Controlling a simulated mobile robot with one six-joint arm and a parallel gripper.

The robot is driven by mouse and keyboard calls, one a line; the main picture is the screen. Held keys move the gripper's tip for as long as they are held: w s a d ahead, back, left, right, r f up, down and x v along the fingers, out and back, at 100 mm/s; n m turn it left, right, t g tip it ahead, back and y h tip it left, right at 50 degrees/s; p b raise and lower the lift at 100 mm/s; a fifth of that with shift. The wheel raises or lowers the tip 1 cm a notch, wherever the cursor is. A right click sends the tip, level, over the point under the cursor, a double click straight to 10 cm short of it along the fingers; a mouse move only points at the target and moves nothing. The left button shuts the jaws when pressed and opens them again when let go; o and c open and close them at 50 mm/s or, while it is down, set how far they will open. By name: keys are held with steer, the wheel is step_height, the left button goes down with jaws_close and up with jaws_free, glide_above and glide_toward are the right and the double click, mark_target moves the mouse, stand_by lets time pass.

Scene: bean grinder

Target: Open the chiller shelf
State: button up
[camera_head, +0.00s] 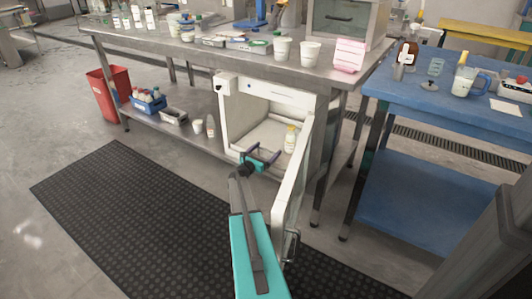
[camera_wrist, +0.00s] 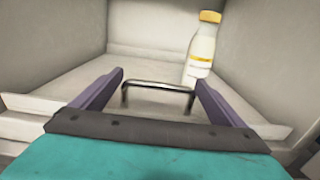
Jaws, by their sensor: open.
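The chiller (camera_head: 226,108) is a white cabinet under the steel counter, and its door (camera_head: 294,180) stands open to the right. Inside, the pale chiller shelf (camera_head: 268,133) carries a white bottle with a yellow cap (camera_head: 290,139). In the wrist view the shelf (camera_wrist: 135,66) has a thin metal handle (camera_wrist: 158,84) at its front, and the bottle (camera_wrist: 203,48) stands behind it to the right. My gripper (camera_head: 261,153) is open at the chiller's mouth. In the wrist view its purple fingers (camera_wrist: 160,79) lie on either side of the handle. Contact cannot be told.
The open door stands close to the right of my arm. The steel counter (camera_head: 190,52) above holds cups and bottles. A lower shelf (camera_head: 183,128) with small bins is to the left. A blue table (camera_head: 430,98) stands at right. A black mat (camera_head: 130,215) covers the floor.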

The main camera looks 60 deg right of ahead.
steer(key=c, duration=1.3)
steer(key=shift+a, duration=0.15)
steer(key=shift+c, duration=1)
steer(key=shift+s, duration=0.1)
